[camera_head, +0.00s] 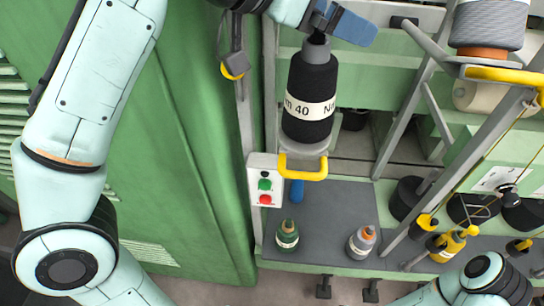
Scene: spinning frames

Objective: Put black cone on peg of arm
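The black cone (311,84), with a white label band, is upright at the upper middle. Its base is right over the grey disc (304,149) of an arm with a yellow handle (303,174). The peg does not show, and I cannot tell whether the cone rests on the disc or is just above it. My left gripper (339,25), with blue fingers, is at the cone's narrow top. The fingers overlap the tip, and their gap is hidden.
A grey cone (488,25) sits on another yellow-handled arm at the upper right. A button box (264,180) and slanted metal bars are close by.

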